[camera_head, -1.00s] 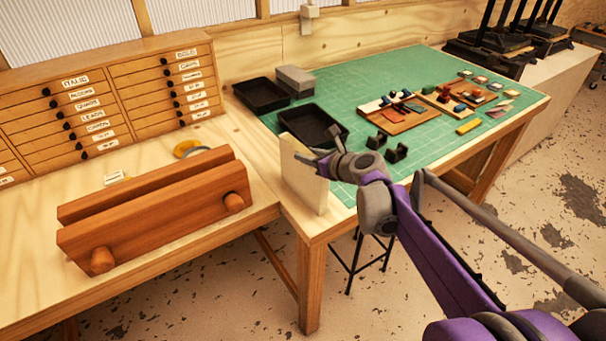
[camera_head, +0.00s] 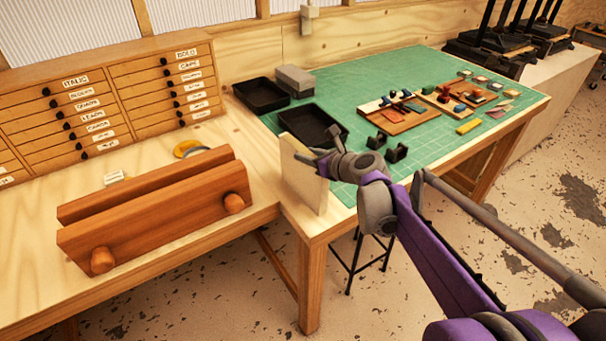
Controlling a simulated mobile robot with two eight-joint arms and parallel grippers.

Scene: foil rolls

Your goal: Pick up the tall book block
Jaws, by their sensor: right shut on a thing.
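The tall book block (camera_head: 301,178) is a pale cream slab standing upright at the near corner of the table, by the edge of the green mat. My right gripper (camera_head: 318,158) is at its upper right side, shut on it. The fingertips are small and partly hidden by the wrist, so the exact grip is hard to see. The block's foot appears at the tabletop; I cannot tell whether it touches. My left gripper is not in view.
A wooden press (camera_head: 155,208) with two knobs lies left of the block. A black tray (camera_head: 338,124) is close behind it. Small black bookend-like pieces (camera_head: 397,153) stand right of my wrist. The green mat (camera_head: 355,83) holds several boards and small items. A drawer cabinet (camera_head: 50,105) stands back left.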

